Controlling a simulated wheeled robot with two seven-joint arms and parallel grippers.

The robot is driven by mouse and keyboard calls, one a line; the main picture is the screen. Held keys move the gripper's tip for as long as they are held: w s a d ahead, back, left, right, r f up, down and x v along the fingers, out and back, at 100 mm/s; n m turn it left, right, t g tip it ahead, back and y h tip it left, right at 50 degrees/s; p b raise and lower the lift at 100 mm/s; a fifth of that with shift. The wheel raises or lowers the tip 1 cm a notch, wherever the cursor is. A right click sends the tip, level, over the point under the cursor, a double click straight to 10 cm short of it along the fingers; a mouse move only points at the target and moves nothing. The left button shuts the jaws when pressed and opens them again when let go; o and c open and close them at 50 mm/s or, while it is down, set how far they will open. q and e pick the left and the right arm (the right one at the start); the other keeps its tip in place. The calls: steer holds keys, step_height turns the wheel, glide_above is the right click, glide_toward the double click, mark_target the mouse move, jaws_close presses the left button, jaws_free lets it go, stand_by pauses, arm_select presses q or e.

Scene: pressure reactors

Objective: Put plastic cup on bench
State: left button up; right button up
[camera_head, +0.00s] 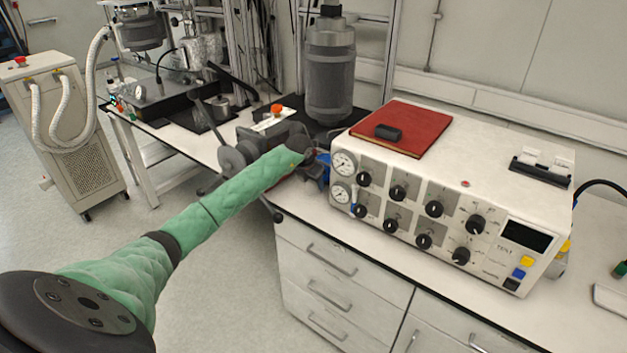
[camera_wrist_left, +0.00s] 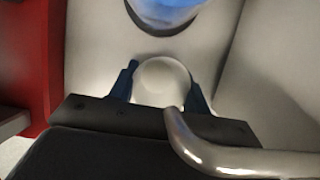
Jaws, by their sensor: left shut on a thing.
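My left arm in its green sleeve reaches in from the left. My left gripper (camera_head: 323,167), with blue fingers, is at the bench's left end, close to the control box. In the wrist view its dark blue fingers (camera_wrist_left: 162,85) are shut on a pale round thing, which looks like the plastic cup (camera_wrist_left: 162,80) seen end-on. The cup cannot be made out in the head view. The white bench (camera_head: 592,260) runs to the right above drawers. I cannot tell whether the cup touches the bench. My right gripper is not in view.
The control box (camera_head: 480,185) with knobs and gauges fills much of the bench, with a red folder (camera_head: 415,125) on top. A dark reactor vessel (camera_head: 330,75) stands behind the gripper. A curved metal bar (camera_wrist_left: 215,155) crosses the wrist view.

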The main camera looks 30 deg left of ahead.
arm_select(q)
steer(key=shift+f, duration=0.15)
steer(key=o, duration=0.9)
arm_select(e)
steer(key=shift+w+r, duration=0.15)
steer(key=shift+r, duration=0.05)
arm_select(q)
steer(key=shift+o, duration=0.2)
steer(key=shift+s+r, duration=0.1)
steer(key=shift+r, duration=0.25)
steer(key=b+v, duration=0.3)
steer(key=v, duration=0.8)
steer(key=shift+r+b, duration=0.25)
steer(key=shift+b, duration=0.15)
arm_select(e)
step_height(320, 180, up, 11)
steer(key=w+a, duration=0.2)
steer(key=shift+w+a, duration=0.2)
